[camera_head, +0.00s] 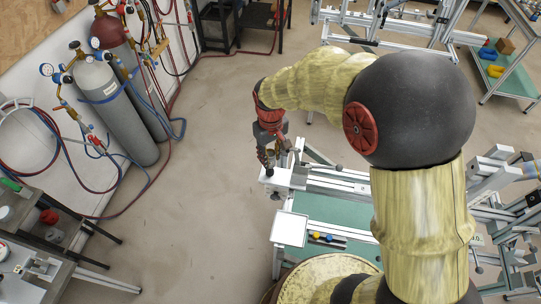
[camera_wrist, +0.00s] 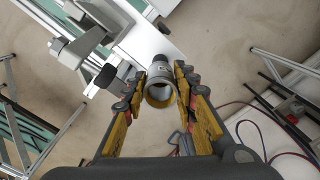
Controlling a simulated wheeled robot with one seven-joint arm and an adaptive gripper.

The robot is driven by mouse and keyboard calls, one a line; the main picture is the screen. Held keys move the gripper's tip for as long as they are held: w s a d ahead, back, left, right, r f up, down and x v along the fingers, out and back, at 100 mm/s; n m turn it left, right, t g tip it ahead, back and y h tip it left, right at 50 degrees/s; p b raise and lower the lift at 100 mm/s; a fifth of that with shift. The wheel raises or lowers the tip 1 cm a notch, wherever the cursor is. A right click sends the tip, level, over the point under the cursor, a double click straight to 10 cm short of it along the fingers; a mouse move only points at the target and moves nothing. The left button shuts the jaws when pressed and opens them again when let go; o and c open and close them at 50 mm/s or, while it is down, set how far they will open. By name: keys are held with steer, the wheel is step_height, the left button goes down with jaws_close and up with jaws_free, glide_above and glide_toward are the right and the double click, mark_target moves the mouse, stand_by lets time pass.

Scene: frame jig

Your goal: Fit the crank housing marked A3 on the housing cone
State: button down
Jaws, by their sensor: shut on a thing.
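My gripper (camera_wrist: 158,82) is shut on a short hollow cylinder, the crank housing (camera_wrist: 160,94), whose open end with a yellowish inner rim faces the wrist camera. The fingers lie on both sides of it. A marking A3 cannot be read. A dark round knob-like piece (camera_wrist: 106,75) shows just left of the housing; I cannot tell whether it belongs to it. The housing cone cannot be made out clearly, so contact is unclear.
A grey clamp (camera_wrist: 82,42) stands on the jig beside the gripper. Gas cylinders (camera_head: 117,105) and a workbench (camera_head: 40,270) stand left. Floor between is clear.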

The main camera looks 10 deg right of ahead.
mark_target(271, 167)
steer(key=shift+f+b, duration=1.95)
steer(key=shift+f, duration=1.2)
stand_by(0.5)
steer(key=c, duration=1.3)
jaws_free()
steer(key=shift+c, duration=0.2)
step_height(271, 167, up, 12)
